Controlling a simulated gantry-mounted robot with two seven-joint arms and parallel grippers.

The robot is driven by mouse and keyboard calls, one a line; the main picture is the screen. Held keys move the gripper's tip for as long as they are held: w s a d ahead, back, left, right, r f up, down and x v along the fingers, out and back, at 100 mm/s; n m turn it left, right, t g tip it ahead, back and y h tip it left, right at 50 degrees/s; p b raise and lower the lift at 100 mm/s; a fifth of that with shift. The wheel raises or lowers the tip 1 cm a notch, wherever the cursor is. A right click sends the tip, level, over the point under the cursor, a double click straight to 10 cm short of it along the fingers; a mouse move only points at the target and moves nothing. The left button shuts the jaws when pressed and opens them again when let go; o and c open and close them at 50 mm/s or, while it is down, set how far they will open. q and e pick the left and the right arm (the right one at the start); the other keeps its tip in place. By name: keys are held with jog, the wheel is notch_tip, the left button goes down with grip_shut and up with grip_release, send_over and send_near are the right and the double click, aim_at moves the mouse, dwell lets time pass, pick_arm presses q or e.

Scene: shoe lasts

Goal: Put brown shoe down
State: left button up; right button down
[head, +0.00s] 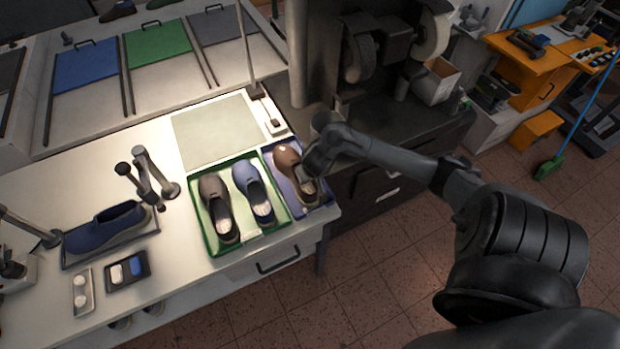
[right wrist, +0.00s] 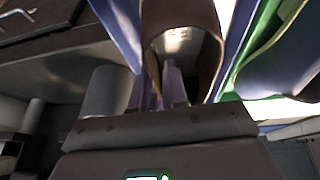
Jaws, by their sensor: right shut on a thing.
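The brown shoe (head: 288,160) is at the purple-blue tray (head: 318,206), at the right end of the white bench. Its toe points to the back. My right gripper (head: 312,172) is at the shoe's heel end and hides part of it. In the right wrist view the fingers (right wrist: 170,88) are shut on the rim of the brown shoe (right wrist: 207,60), beside its opening. I cannot tell whether the sole touches the tray. My left gripper is not in view.
A green tray (head: 217,249) beside it holds a dark grey-brown shoe (head: 216,205) and a blue shoe (head: 252,188). A grey-green mat (head: 215,132) lies behind. Another blue shoe (head: 103,228) sits at left near metal stands (head: 158,175). A dark machine stands at back right.

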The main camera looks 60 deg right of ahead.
jog(key=shift+f, duration=0.2)
jog(key=c, duration=1.6)
grip_release()
jog(key=shift+f, duration=0.15)
jog(key=o, duration=0.5)
jog(key=shift+c, duration=0.2)
